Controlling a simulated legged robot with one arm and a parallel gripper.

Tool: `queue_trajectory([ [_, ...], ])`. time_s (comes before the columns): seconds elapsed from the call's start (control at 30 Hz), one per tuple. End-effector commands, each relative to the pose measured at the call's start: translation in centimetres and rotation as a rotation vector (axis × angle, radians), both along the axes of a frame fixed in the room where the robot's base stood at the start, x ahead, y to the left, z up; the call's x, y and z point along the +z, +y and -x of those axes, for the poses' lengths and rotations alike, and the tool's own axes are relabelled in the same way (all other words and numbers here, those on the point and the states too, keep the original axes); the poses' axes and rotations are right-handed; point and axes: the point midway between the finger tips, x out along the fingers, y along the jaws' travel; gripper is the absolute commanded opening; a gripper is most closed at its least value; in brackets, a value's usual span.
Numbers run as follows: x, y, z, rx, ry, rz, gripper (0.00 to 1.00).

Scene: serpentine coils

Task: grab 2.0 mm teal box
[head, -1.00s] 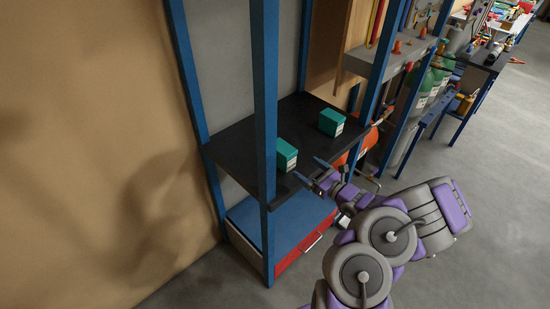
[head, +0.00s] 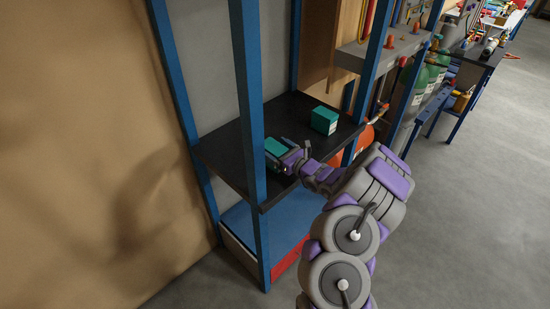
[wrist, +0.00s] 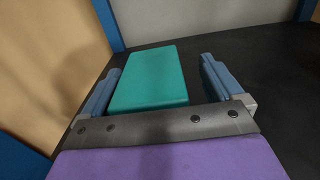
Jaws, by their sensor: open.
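Two teal boxes stand on the black shelf (head: 228,150). The near teal box (head: 275,147) is partly hidden by my arm and gripper in the head view. In the wrist view this teal box (wrist: 152,76) lies between my two blue fingers, with a small gap at the right finger. My gripper (wrist: 158,88) is open around it. The other teal box (head: 324,120), with a white label, stands farther back to the right. I cannot read which box is 2.0 mm.
A blue post (head: 250,90) rises at the shelf's front corner, close to the left of my gripper. A lower blue surface (head: 232,222) with a red front lies below. Bare black shelf lies between the two boxes.

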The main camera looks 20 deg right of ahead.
Motion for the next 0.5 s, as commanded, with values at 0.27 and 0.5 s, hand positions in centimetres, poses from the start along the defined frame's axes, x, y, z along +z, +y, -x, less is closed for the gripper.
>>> queue_trajectory([
  [0.27,0.23,0.74,-0.63,0.000,-0.001,0.004,0.94],
  [0.5,0.13,0.25,-0.60,-0.001,-0.001,0.001,0.75],
])
